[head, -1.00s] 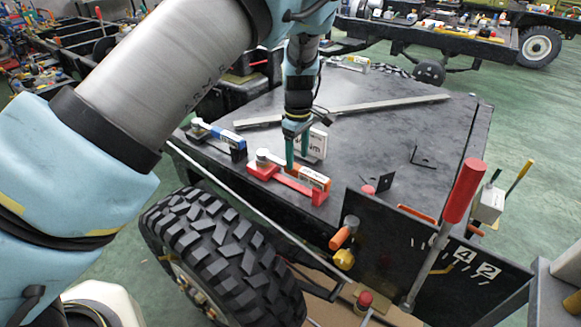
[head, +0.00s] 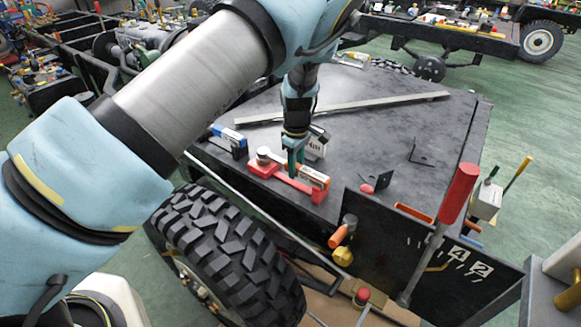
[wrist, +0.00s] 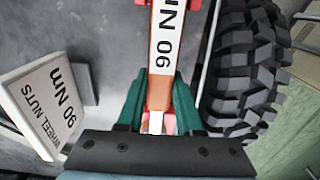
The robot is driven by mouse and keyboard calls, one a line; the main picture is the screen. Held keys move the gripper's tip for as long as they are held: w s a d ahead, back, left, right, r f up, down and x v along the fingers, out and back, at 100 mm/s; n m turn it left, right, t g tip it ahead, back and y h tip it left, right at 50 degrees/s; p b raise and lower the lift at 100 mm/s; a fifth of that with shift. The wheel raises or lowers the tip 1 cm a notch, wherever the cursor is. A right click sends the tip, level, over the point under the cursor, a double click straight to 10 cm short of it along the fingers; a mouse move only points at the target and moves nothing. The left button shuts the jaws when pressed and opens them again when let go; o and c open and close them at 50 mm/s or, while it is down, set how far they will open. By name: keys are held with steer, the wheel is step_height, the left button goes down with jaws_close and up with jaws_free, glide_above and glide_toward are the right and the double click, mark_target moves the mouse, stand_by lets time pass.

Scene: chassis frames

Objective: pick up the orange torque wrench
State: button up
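The orange torque wrench (head: 314,177) lies in a red holder (head: 262,169) near the front left edge of the dark chassis top. It has a white label, which reads "90 Nm" in the wrist view (wrist: 165,40). My gripper (head: 297,165) points down over the wrench with its green fingers around the orange handle. In the wrist view my gripper (wrist: 162,85) has one finger along each side of the handle, with no clear gap left. The fingers hide part of the handle. The wrench still sits in its holder.
A white "WHEEL NUTS 90 Nm" card (wrist: 48,105) stands close beside my gripper. A blue wrench (head: 232,136) lies behind to the left. A large tyre (head: 228,245) is below the edge. A metal bar (head: 380,104) and small brackets lie on the top.

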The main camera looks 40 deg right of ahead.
jaws_close()
stand_by(0.9)
